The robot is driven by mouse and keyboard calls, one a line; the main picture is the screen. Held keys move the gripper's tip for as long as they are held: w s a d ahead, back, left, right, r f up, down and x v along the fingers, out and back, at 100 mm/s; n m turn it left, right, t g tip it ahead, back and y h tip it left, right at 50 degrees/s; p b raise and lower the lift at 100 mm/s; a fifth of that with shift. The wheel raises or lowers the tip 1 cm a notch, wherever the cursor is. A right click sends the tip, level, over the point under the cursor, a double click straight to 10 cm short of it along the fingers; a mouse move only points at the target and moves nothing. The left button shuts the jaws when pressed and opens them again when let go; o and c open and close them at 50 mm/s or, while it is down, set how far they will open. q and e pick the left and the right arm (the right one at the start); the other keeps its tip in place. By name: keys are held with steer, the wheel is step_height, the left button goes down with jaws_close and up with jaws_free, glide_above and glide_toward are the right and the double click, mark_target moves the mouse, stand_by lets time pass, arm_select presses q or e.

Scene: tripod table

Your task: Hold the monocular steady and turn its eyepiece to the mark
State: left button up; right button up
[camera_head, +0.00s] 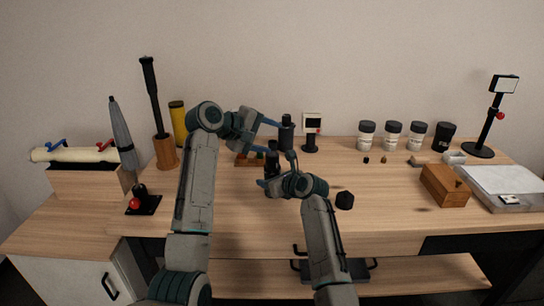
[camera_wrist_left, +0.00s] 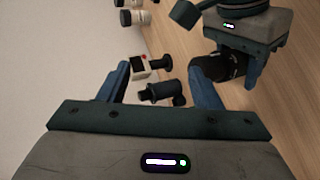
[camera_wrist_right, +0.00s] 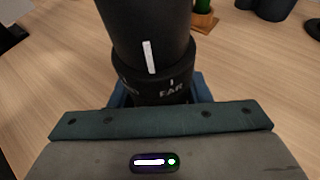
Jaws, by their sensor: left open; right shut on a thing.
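The monocular (camera_head: 272,157) is a dark upright cylinder in the middle of the table. In the right wrist view the black monocular (camera_wrist_right: 150,28) fills the top middle, with a white line on it. Below is a ring (camera_wrist_right: 165,90) lettered FAR; the white line is left of its tick. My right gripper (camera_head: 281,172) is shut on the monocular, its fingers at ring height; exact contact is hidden. In the left wrist view the monocular (camera_wrist_left: 213,68) shows partly behind a finger. My left gripper (camera_head: 275,138) is open and empty above the monocular.
Another black cylinder (camera_head: 287,132) stands just behind, with a small screen device (camera_head: 311,125) beside it. Several jars (camera_head: 392,135) line the back right. A wooden box (camera_head: 444,185) sits right; a black block (camera_head: 345,200) lies front right of my right gripper. The middle right is mostly clear.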

mark_target(272, 154)
arm_select(q)
steer(key=w+f+m+g+y, duration=0.1)
steer(key=f+m+y, duration=0.1)
steer(key=m, duration=0.3)
steer(key=w+d+f+m+g+y, duration=0.1)
steer(key=f+m+y, duration=0.1)
steer(key=m, duration=0.4)
steer(key=w+f+m+g+y, duration=0.1)
steer(key=f+m+g+y, duration=0.1)
steer(key=f+m+y, duration=0.1)
steer(key=shift+d+f+m, duration=0.1)
steer(key=shift+f+m, duration=0.15)
steer(key=shift+m, duration=0.4)
steer(key=shift+d+f+m, duration=0.1)
steer(key=shift+f+m, duration=0.1)
steer(key=shift+m, duration=0.45)
steer(key=shift+c, duration=0.2)
